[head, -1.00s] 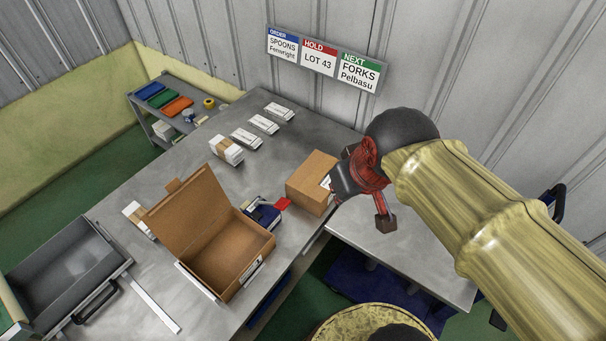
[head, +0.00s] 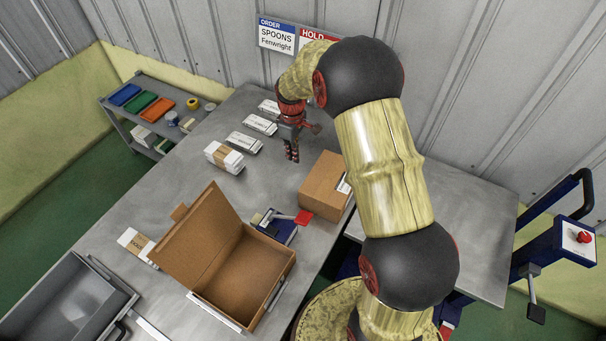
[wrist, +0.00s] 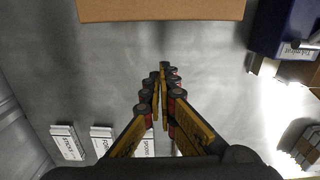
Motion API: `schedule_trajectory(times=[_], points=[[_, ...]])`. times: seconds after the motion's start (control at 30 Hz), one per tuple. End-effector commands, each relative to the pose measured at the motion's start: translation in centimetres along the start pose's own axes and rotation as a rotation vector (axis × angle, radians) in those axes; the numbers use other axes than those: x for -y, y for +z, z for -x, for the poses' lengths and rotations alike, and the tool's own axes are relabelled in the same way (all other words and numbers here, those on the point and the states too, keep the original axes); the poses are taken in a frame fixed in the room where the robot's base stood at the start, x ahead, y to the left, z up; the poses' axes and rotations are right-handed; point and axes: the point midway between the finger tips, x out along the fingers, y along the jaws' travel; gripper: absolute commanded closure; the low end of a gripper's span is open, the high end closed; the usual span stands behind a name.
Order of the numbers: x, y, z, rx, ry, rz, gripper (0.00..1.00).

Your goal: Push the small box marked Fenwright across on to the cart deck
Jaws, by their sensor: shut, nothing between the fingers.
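A small closed brown box (head: 325,185) sits on the grey table near its right edge. A white label shows on its right side, too small to read. The grey cart deck (head: 465,215) lies to the right of the table, partly hidden behind my arm. My gripper (head: 292,157) is shut and empty, pointing down over the table to the left of the box's far end, apart from it. In the wrist view my closed fingertips (wrist: 164,72) are in the middle, and the box (wrist: 160,9) is at the top edge.
Several white packets (head: 224,157) lie left of my gripper. The cart's blue handle (head: 560,240) rises at right. Bare table lies around my gripper.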

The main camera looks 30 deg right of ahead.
Motion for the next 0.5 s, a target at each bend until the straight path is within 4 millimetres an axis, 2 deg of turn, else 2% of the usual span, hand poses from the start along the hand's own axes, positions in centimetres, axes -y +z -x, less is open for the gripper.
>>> schedule_trajectory(times=[0.17,0.5], points=[[0.0,0.0,-2.0,0.003,-0.003,0.004,1.00],[0.0,0.0,-8.4,0.003,-0.003,0.003,1.00]])
